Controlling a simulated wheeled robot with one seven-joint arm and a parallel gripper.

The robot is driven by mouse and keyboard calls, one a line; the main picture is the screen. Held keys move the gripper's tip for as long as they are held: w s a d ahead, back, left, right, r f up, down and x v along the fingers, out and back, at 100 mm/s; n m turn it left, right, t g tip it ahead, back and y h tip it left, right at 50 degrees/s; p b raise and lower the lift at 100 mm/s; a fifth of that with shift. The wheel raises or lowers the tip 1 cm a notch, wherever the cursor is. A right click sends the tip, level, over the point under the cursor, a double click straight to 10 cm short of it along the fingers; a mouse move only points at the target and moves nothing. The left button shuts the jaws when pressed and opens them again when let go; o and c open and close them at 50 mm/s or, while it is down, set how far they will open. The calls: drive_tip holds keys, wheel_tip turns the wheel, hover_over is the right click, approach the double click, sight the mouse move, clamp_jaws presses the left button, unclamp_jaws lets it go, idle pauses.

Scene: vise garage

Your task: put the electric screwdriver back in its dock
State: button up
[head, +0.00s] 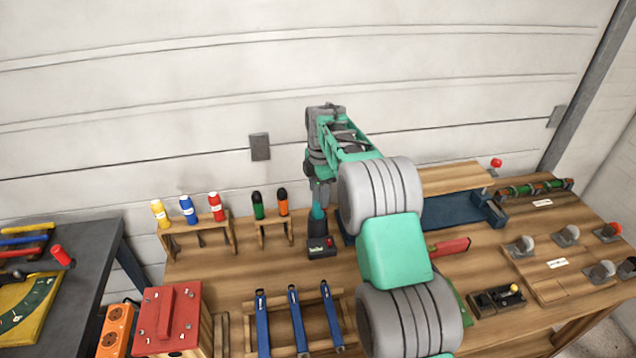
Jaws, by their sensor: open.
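The electric screwdriver (318,222), with a teal and dark body, stands about upright below my gripper at the back middle of the wooden bench, in the head view. My gripper (319,190) points down from the end of my arm, open, at the screwdriver's upper part. The fingertips are small and partly hidden, so contact is unclear.
Left of the dock stand wooden racks (198,235) with coloured-handled screwdrivers. Blue clamps (296,318) lie on a wooden rack in front. A red box (168,322) stands front left. A blue vise (455,212) is at right, partly behind my arm.

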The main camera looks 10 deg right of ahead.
clamp_jaws()
idle(0.6)
drive_tip(key=c, duration=0.7)
unclamp_jaws()
clamp_jaws()
drive_tip(key=shift+r+p, duration=1.65)
drive_tip(key=shift+r, duration=1.05)
wheel_tip(320, 180, up, 10)
drive_tip(key=shift+o, duration=0.4)
unclamp_jaws()
clamp_jaws()
